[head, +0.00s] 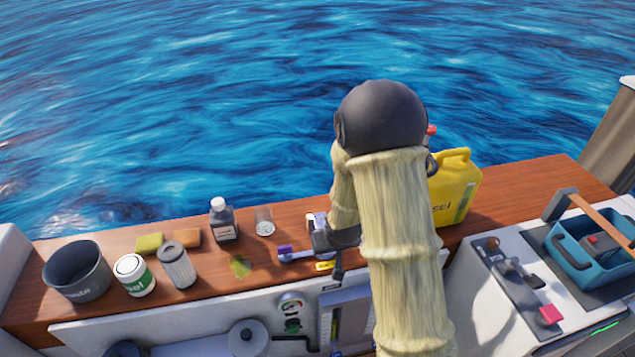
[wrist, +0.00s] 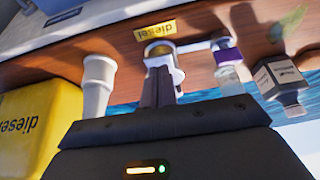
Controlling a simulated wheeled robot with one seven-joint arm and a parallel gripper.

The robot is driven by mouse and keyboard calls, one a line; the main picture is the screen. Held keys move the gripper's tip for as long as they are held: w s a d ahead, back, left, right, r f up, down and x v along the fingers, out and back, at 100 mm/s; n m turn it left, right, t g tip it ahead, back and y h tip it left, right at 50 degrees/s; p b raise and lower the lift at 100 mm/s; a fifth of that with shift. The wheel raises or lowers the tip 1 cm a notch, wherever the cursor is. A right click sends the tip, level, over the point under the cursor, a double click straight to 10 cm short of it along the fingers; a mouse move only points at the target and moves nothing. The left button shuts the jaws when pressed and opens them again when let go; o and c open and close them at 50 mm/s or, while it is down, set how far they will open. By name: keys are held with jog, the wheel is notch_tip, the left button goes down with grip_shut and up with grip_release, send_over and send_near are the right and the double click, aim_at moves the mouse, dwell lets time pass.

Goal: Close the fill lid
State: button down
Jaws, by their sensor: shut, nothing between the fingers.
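The metal fill fitting (wrist: 160,50) sits on the wooden ledge beside a yellow diesel label (wrist: 155,31); the label also shows in the head view (head: 325,266). A pale arm runs from the fitting to a purple end (wrist: 226,56), which also shows in the head view (head: 285,251). I cannot tell whether this arm is part of the fill lid, or how far the lid is open. My gripper (wrist: 164,78) is shut and empty, its fingertips right at the fitting and overlapping it in the wrist view. In the head view my arm hides much of this spot.
A yellow diesel can (head: 455,190) stands right of my arm. A white tapered vessel (wrist: 97,85) stands near the fitting. Left of it are a clear glass (head: 264,221), a dark bottle (head: 222,222), a filter (head: 177,266), a can (head: 133,276) and a dark pot (head: 77,272).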

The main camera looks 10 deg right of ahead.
jog(key=shift+s+f+b, duration=0.25)
jog(key=shift+f+b, duration=1.05)
jog(key=shift+s+f+b, duration=0.25)
jog(key=shift+b, duration=0.05)
jog(key=shift+s+f, duration=0.15)
jog(key=shift+s, duration=0.05)
notch_tip(320, 180, up, 5)
jog(key=p, duration=0.4)
jog(key=s+r+b, duration=0.2)
jog(key=s+b, duration=0.6)
jog(key=s, duration=0.1)
jog(key=shift+d+b, duration=0.3)
jog(key=shift+d, duration=0.1)
